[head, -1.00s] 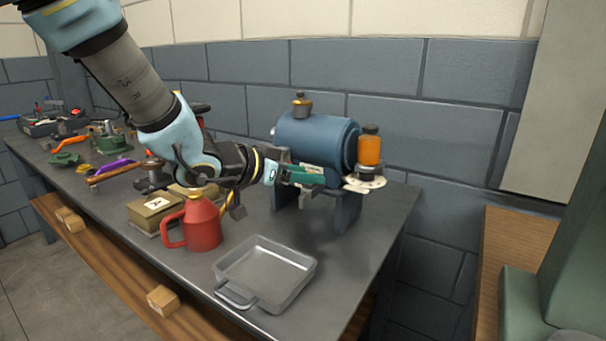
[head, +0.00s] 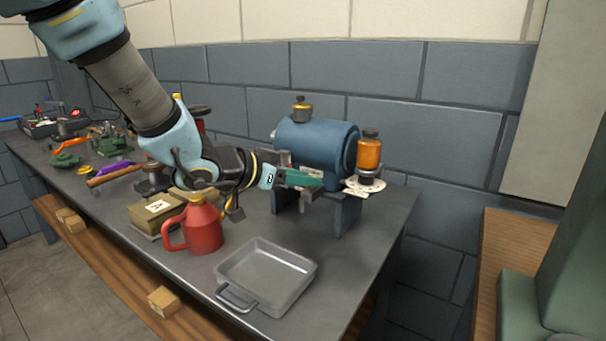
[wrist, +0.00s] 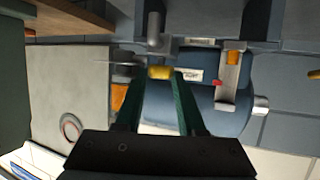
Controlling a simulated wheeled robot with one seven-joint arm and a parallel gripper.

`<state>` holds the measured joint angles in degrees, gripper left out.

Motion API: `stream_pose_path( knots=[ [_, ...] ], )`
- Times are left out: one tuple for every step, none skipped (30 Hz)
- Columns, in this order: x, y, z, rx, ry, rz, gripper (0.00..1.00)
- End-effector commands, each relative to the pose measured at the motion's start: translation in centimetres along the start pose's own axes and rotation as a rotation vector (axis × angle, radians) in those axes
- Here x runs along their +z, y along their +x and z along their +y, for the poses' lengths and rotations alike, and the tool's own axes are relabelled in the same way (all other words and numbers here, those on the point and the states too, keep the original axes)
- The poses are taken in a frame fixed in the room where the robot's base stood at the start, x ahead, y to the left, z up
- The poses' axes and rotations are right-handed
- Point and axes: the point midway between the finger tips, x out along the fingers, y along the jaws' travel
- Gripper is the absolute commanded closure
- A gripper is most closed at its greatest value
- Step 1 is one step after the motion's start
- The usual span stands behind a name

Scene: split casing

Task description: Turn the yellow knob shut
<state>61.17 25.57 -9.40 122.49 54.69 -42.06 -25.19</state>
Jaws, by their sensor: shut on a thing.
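The yellow knob (wrist: 160,72) shows in the wrist view between the tips of my two green fingers, at the front of the blue tank (wrist: 185,98). My gripper (wrist: 162,76) is shut on it. In the head view the blue tank (head: 315,140) lies on its stand on the bench, and my gripper (head: 318,181) reaches its lower front side from the left. The knob is hidden in the head view. I cannot tell how far the knob is turned.
An amber cup (head: 369,155) stands at the tank's right end. A red can (head: 203,228), a box marked A (head: 155,213) and a grey tray (head: 265,275) stand on the bench (head: 345,275) near my arm. The bench front right is clear.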

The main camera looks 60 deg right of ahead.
Motion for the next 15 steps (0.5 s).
stream_pose_path(
  knots=[
    [-0.40, -0.23, -0.15, 0.016, 0.003, -0.002, 1.00],
    [-0.42, -0.25, -0.17, 0.028, 0.008, -0.003, 1.00],
    [-0.53, -0.27, -0.19, 0.047, 0.015, -0.002, 1.00],
    [-0.58, -0.30, -0.26, 0.062, 0.021, -0.003, 1.00],
    [-0.62, -0.33, -0.33, 0.078, 0.028, -0.003, 1.00],
    [-0.68, -0.34, -0.36, 0.103, 0.037, -0.003, 1.00],
    [-0.72, -0.37, -0.43, 0.122, 0.045, -0.004, 1.00],
    [-0.76, -0.38, -0.50, 0.142, 0.053, -0.003, 1.00],
    [-0.80, -0.37, -0.51, 0.171, 0.064, -0.003, 1.00],
    [-0.86, -0.37, -0.58, 0.193, 0.074, -0.003, 1.00],
    [-0.84, -0.37, -0.62, 0.216, 0.082, -0.002, 1.00],
    [-0.87, -0.32, -0.67, 0.248, 0.097, -0.002, 1.00],
    [-0.87, -0.32, -0.70, 0.272, 0.107, -0.002, 1.00],
    [-0.87, -0.29, -0.76, 0.296, 0.118, -0.001, 1.00],
    [-0.84, -0.24, -0.86, 0.327, 0.130, -0.002, 1.00]
  ],
)
